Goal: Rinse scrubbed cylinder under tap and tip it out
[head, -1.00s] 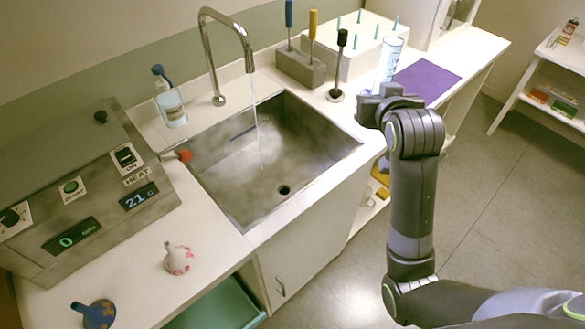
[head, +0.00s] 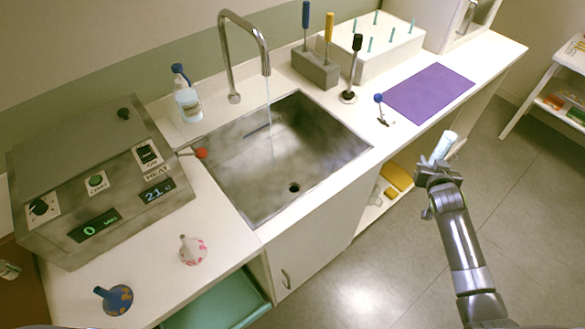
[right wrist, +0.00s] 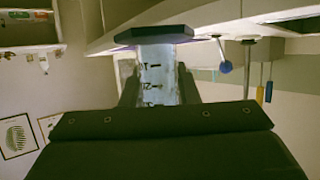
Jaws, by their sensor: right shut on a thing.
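A clear cylinder with blue markings (head: 446,145) is tilted in my right gripper (head: 438,168), out over the floor in front of the counter. In the right wrist view the cylinder (right wrist: 158,78) sits between the closed fingers (right wrist: 158,92), with its dark flat base (right wrist: 153,34) at the far end. The tap (head: 245,47) arches over the grey metal sink (head: 330,150), and a thin stream of water (head: 269,105) runs from it. The gripper is well to the right of the sink. My left gripper is not in view.
A purple mat (head: 430,93) lies bare on the counter, beside a small blue-topped item (head: 379,98). A black-topped brush (head: 356,62) stands near a grey tool block (head: 315,68) and a white peg rack (head: 375,45). A squeeze bottle (head: 188,100) and heater box (head: 100,190) stand left.

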